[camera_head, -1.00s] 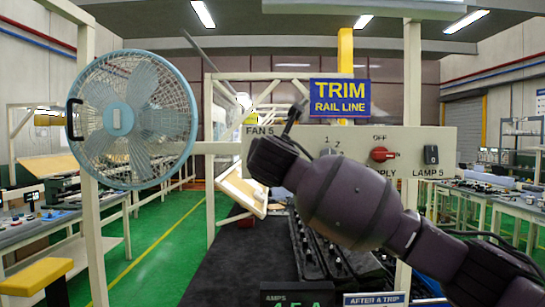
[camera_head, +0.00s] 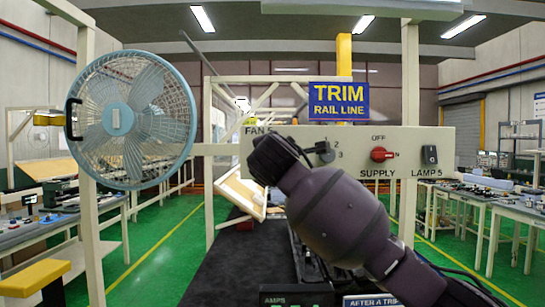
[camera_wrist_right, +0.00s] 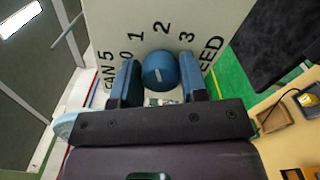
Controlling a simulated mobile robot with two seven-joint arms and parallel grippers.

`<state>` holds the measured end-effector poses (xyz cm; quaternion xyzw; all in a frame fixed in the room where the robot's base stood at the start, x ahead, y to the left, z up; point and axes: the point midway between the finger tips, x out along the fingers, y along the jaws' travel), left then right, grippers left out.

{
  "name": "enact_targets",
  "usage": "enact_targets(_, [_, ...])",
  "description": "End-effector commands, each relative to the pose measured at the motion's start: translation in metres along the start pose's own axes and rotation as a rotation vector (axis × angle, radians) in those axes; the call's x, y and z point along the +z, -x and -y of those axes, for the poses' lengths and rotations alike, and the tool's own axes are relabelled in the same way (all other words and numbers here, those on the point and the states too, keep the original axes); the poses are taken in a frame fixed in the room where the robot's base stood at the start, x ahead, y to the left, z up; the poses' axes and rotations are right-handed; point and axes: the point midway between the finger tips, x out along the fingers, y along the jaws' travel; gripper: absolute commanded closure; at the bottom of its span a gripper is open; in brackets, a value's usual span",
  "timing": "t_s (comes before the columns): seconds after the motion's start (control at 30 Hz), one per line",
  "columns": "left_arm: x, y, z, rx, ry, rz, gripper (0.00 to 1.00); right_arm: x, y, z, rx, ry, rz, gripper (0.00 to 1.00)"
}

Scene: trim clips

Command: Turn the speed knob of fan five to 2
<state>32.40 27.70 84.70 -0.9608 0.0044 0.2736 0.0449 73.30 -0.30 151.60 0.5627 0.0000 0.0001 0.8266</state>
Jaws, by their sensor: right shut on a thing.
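Fan five (camera_head: 116,119), pale blue with a round wire guard, is mounted at the left in the head view. Its cream control panel (camera_head: 412,180) spans the middle. In the right wrist view the blue round speed knob (camera_wrist_right: 160,66) sits under the printed 0, 1, 2 and 3. My right gripper (camera_wrist_right: 158,82) is shut on the knob, one finger on each side. A small light mark shows on the knob; I cannot tell which number it points to. In the head view my right gripper (camera_head: 322,152) covers much of the dial. My left gripper is not in view.
The panel also carries a red supply switch (camera_head: 380,154) and a black lamp 5 switch (camera_head: 429,155), right of the gripper. A blue rail line sign (camera_head: 339,101) stands above. A dark bench top (camera_head: 225,265) lies below. Cream posts flank the panel.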

Motion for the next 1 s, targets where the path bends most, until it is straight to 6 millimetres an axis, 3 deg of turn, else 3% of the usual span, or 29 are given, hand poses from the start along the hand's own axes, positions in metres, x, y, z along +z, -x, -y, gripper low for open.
enact_targets(0.4, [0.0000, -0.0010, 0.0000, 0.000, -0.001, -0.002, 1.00, 0.0001, -0.0002, 0.0011, -0.001, -0.179, 0.000, 0.84])
enact_targets(0.93, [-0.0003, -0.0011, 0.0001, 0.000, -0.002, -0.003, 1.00, 0.0002, -0.0002, 0.0012, -0.001, -0.202, 0.001, 0.84])
enact_targets(0.97, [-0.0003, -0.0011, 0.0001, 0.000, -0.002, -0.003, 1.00, 0.0002, -0.0002, 0.0012, -0.001, -0.202, 0.001, 0.58])
enact_targets(1.0, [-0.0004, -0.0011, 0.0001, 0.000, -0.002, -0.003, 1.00, 0.0001, -0.0002, 0.0012, -0.001, -0.201, 0.001, 0.52])
